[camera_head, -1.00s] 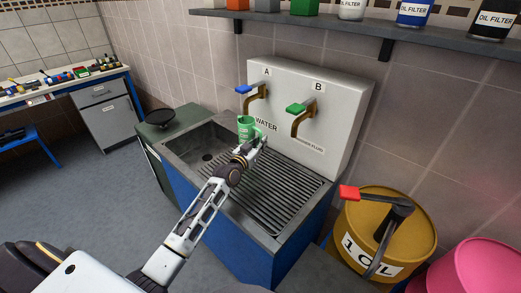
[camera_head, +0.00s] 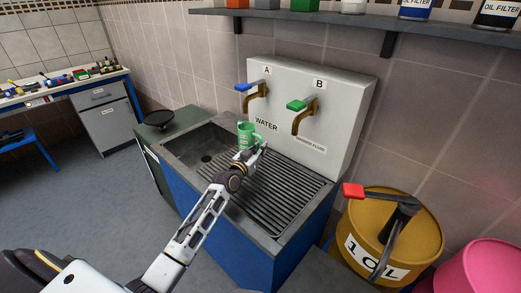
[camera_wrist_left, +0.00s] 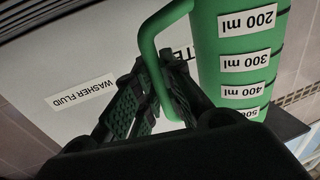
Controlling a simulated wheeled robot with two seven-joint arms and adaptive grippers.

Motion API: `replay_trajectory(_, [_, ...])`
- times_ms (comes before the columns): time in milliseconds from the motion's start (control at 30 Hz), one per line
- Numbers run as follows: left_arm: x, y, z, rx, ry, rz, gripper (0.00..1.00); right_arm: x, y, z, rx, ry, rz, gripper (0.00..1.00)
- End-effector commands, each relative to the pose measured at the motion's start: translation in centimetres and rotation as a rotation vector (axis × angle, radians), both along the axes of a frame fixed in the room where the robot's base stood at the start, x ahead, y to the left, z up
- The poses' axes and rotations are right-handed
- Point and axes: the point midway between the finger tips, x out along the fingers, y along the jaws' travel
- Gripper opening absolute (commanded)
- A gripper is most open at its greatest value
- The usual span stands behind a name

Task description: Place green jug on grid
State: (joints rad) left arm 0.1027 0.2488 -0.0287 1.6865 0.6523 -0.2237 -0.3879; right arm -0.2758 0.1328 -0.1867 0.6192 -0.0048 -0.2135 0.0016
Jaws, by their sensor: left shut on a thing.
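The green jug (camera_head: 245,134) is upright below tap A, over the boundary between the sink basin and the grid (camera_head: 272,192). My left gripper (camera_head: 249,156) is shut on the jug's handle. In the left wrist view the jug (camera_wrist_left: 238,60) appears upside down with its volume labels, and the gripper's fingers (camera_wrist_left: 155,95) are around the green handle. Whether the jug's base touches the grid cannot be told, as the gripper covers it. My right gripper is not in view.
Tap A (camera_head: 257,90) has a blue lever; tap B (camera_head: 304,115) has a green lever. The open basin (camera_head: 203,150) lies left of the grid. A yellow oil drum (camera_head: 385,240) stands at right. Most of the grid is clear.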

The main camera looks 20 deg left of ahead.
Motion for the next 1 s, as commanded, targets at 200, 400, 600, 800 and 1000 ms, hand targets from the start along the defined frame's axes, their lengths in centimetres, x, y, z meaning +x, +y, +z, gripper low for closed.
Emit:
replay_trajectory(200, [0.0, 0.0, -0.3, 0.001, -0.001, 0.000, 0.00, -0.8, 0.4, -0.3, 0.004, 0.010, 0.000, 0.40])
replay_trajectory(400, [0.0, 0.0, -0.3, 0.000, 0.000, 0.000, 0.32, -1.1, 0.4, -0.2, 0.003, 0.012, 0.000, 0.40])
replay_trajectory(600, [0.0, 0.0, -0.3, 0.000, 0.000, 0.000, 0.32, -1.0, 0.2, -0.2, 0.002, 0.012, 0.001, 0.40])
replay_trajectory(800, [0.0, 0.0, -0.1, 0.000, 0.000, 0.000, 0.32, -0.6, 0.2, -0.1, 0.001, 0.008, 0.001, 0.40])
replay_trajectory(1000, [-0.6, 0.1, -0.1, 0.000, 0.001, 0.000, 0.32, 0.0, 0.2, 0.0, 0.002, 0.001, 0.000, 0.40])
